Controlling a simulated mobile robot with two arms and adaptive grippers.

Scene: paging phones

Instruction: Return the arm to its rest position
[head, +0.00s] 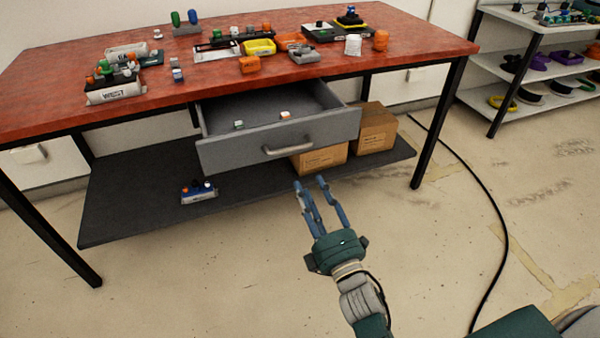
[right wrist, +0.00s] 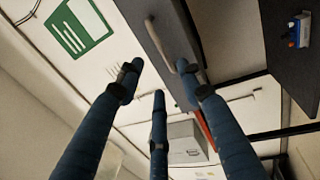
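My right gripper (head: 322,203) is in the lower middle of the head view, in front of the red-topped workbench. Its blue fingers are spread apart with nothing between them. The right wrist view shows the same fingers (right wrist: 158,95) apart and empty. The grey drawer (head: 250,151) under the bench top is pulled open, with a few small items inside. My fingertips are in front of and below its handle (head: 288,147), apart from it in the head view. The drawer handle also shows in the right wrist view (right wrist: 184,52). My left gripper is not in view.
The red bench top (head: 430,42) holds several small parts and trays. The lower dark shelf (head: 130,205) holds two cardboard boxes (head: 375,130) and a small blue-white device (head: 198,191). A black cable (head: 495,215) runs along the floor. A white shelf unit (head: 535,62) stands at right.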

